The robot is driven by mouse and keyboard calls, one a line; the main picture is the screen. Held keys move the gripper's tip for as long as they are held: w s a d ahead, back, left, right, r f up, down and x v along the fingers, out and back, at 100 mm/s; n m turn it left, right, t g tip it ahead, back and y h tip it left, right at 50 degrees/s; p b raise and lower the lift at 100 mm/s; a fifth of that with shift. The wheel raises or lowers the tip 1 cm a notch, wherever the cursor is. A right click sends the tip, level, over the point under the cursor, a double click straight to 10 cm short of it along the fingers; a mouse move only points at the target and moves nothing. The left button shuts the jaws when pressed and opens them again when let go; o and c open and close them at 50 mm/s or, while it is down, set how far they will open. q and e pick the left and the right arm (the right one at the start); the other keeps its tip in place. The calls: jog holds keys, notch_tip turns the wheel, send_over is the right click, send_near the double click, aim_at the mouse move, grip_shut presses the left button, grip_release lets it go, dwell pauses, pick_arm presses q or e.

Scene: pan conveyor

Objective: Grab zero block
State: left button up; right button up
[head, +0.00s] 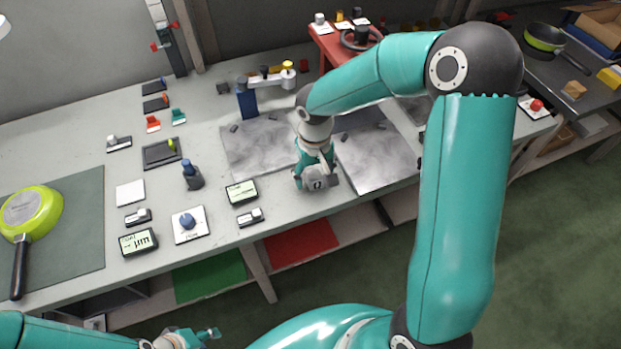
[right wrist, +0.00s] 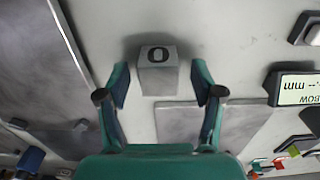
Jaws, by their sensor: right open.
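The zero block (right wrist: 157,78) is a small pale grey cube with a dark 0 on its top face, seen in the right wrist view. It sits on the light table between two grey metal plates. My right gripper (right wrist: 160,90) is open, with one finger on each side of the block's near end and a gap on both sides. In the head view my right gripper (head: 317,180) points down near the table's front edge, and the block is largely hidden there. My left gripper (head: 205,333) is low at the bottom left, far from the block; its jaws are unclear.
The left metal plate (head: 258,147) and right metal plate (head: 374,162) flank the right gripper. A small display box (head: 242,192) and a switch (head: 251,217) lie to its left. A blue post (head: 247,102) stands behind. A green pan (head: 32,210) is at far left.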

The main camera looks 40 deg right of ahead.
jog(key=shift+c, duration=0.4)
grip_shut()
jog(key=shift+r, duration=0.2)
